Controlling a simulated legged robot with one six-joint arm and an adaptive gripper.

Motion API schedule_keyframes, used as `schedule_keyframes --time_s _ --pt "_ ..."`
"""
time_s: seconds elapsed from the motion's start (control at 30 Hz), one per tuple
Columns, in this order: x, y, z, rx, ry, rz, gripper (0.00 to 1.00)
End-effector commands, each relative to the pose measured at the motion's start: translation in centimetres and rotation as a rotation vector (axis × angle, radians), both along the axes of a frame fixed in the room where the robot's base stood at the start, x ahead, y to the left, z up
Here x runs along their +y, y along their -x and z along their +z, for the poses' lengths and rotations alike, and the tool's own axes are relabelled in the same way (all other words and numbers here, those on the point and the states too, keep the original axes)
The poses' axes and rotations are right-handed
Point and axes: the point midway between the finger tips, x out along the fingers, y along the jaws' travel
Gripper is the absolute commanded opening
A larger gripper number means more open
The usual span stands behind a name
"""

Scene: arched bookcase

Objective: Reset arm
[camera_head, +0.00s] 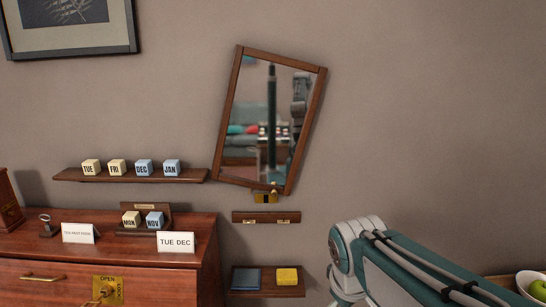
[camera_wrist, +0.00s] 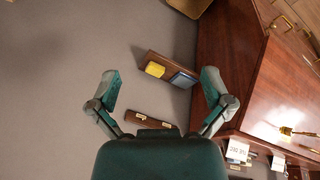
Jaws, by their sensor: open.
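My gripper (camera_wrist: 162,84) shows in the wrist view with its two green fingers spread wide apart. It is open and nothing is held between the fingers. Behind the gap, apart from the fingers, is a small wall shelf with a yellow block (camera_wrist: 155,69) and a dark blue block (camera_wrist: 183,79). In the head view my arm reaches in from the lower right, and the gripper itself is out of that picture.
A wooden dresser (camera_head: 120,255) stands at the left, with calendar cubes and cards on top. A tilted mirror (camera_head: 240,120) hangs on the wall. Below it are a narrow ledge (camera_head: 266,217) and the small shelf (camera_head: 290,292). A bowl (camera_head: 528,283) is at the right edge.

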Motion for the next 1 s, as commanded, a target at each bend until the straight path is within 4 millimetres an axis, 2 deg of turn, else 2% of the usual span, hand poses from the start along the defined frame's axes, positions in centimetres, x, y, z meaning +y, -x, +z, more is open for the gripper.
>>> schedule_keyframes --time_s 0.03,0.2,0.3,0.43,0.6,1.0 --pt "-0.5 1.4 0.5 -0.031 -0.026 -0.051 1.00" --pt "-1.6 5.8 1.0 -0.117 -0.124 -0.227 1.00" --pt "-2.0 8.2 0.9 -0.164 -0.183 -0.328 1.00" --pt "-2.3 10.4 0.5 -0.213 -0.244 -0.426 1.00" --pt "-2.4 11.5 0.1 -0.237 -0.279 -0.482 1.00" --pt "-2.4 11.5 0.1 -0.236 -0.279 -0.482 1.00"
